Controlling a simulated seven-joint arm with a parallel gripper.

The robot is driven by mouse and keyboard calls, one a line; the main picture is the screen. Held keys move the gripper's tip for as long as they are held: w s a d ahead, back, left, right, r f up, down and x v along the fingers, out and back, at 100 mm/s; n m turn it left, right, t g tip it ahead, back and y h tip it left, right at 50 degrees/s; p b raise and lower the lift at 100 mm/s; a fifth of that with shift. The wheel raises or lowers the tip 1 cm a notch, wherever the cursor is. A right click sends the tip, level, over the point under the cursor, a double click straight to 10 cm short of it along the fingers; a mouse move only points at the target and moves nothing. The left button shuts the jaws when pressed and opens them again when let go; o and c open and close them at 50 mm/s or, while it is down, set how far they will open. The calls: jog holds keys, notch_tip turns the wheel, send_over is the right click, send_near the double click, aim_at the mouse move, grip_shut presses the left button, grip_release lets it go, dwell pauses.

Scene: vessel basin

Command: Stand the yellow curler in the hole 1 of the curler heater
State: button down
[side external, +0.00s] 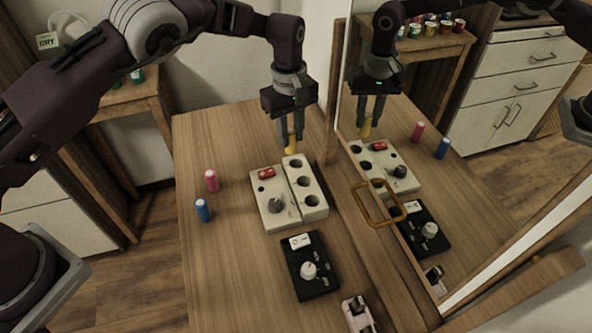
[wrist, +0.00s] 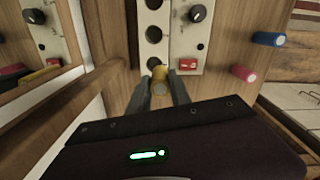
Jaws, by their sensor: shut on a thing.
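The curler heater (side external: 272,217) is a cream block with a red switch (side external: 266,172), a dark knob (side external: 275,204) and a raised strip with three round holes. My gripper (side external: 290,143) is shut on the yellow curler (side external: 292,147) and holds it roughly upright by the far end of the strip. The curler's lower end is close to the far hole (side external: 296,163); I cannot tell whether it touches or enters it. In the wrist view the yellow curler (wrist: 160,76) is between the fingers, beside the nearest hole (wrist: 154,62). No hole numbers are readable.
A pink curler (side external: 211,181) and a blue curler (side external: 203,210) stand on the table left of the heater. A black device (side external: 310,266) with a white knob lies in front. A mirror (side external: 420,150) stands close on the right, with a brass handle (side external: 379,205).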

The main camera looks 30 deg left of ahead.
jog(key=shift+w+d, duration=0.45)
jog(key=shift+w, duration=0.05)
jog(key=shift+m, duration=0.3)
notch_tip(320, 180, down, 8)
jog(key=shift+r, duration=0.1)
jog(key=c, duration=1.2)
grip_release()
notch_tip(320, 180, up, 12)
jog(key=shift+r, duration=0.1)
